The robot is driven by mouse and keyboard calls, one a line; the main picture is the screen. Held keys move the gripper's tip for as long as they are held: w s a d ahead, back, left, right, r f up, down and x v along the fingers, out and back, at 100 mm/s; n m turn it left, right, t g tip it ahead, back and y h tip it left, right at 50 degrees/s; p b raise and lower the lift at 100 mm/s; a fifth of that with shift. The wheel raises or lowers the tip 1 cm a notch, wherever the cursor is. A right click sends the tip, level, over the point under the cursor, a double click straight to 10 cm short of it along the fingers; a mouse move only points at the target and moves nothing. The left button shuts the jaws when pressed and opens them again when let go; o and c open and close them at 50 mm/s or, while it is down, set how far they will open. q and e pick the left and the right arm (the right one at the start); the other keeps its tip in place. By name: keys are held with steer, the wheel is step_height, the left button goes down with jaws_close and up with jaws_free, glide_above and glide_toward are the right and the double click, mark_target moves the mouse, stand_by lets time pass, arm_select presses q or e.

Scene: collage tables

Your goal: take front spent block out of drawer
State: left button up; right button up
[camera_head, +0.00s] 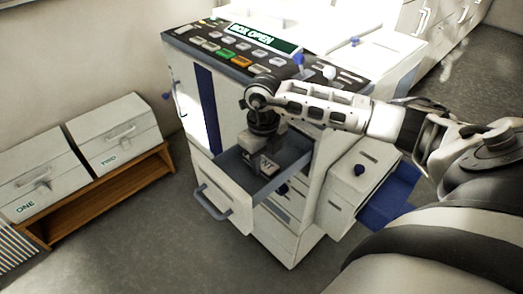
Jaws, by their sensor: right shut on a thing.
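The drawer (219,178) of the white machine is pulled open, with its bar handle (213,203) toward the front left. A light block (267,166) with dark lettering, partly readable as "NT", is inside the drawer. My right gripper (258,148) points down into the drawer from above and is shut on the spent block. The gripper and wrist hide part of the block and of the drawer's inside, so I cannot tell whether a second block lies there. My left gripper is not in view.
The machine's top panel has coloured buttons (226,54) and a display (263,39) reading "BOX OPEN". Floor before the drawer is clear.

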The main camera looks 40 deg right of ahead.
mark_target(263, 162)
steer(key=o, duration=1)
steer(key=shift+o, duration=0.2)
step_height(263, 162, up, 16)
steer(key=shift+b, duration=0.3)
